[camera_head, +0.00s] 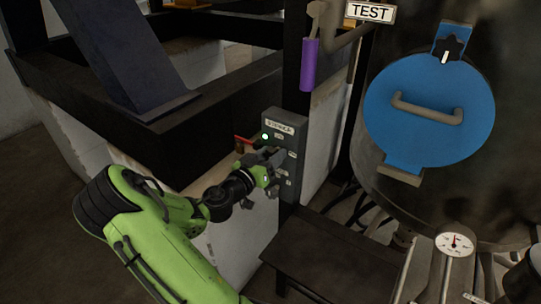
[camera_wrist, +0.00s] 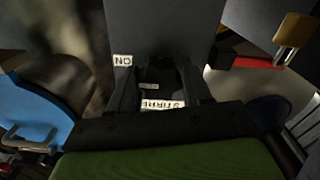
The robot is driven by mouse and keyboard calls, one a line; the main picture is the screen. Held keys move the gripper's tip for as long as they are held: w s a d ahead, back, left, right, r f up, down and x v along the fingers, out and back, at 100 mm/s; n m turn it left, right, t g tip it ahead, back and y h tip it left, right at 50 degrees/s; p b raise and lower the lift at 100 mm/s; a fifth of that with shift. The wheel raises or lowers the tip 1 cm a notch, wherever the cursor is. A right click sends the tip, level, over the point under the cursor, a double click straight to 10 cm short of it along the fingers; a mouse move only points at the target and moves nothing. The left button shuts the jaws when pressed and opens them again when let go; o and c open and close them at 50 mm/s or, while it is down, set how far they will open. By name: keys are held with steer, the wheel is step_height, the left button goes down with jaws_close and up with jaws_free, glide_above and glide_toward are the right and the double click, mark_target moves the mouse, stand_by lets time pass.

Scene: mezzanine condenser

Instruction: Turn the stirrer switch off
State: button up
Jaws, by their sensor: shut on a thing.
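The stirrer switch box (camera_head: 284,127) is a grey panel on a dark post, with a "STIRRER" label near its top. A small green lamp (camera_head: 265,136) on it is lit. My gripper (camera_head: 270,160) is at the front of the box, its fingers covering the middle of the panel. In the wrist view my gripper (camera_wrist: 158,80) has its fingers either side of a dark switch handle (camera_wrist: 157,74), shut on it. The "STIRRER" label (camera_wrist: 160,104) and an "ON" label (camera_wrist: 122,60) show upside down there. The handle's exact setting is hard to tell.
A red lever (camera_head: 243,141) is left of the box; in the wrist view a brass padlock (camera_wrist: 294,30) is near it. A blue round hatch (camera_head: 428,110) on a dark vessel is to the right. A purple-handled tool (camera_head: 309,64) hangs above. A dark bench (camera_head: 330,258) stands below.

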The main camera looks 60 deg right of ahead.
steer(key=shift+n, duration=0.3)
steer(key=n, duration=0.3)
steer(key=shift+r, duration=0.1)
steer(key=n, duration=0.5)
steer(key=shift+w, duration=0.1)
steer(key=n+p, duration=0.2)
steer(key=n, duration=0.3)
steer(key=shift+p, duration=0.3)
steer(key=shift+n+p, duration=1.1)
steer(key=shift+n, duration=1.1)
steer(key=shift+c, duration=0.2)
steer(key=o, duration=1.1)
steer(key=shift+w+f, duration=0.1)
steer(key=shift+f, duration=0.1)
steer(key=shift+c, duration=0.2)
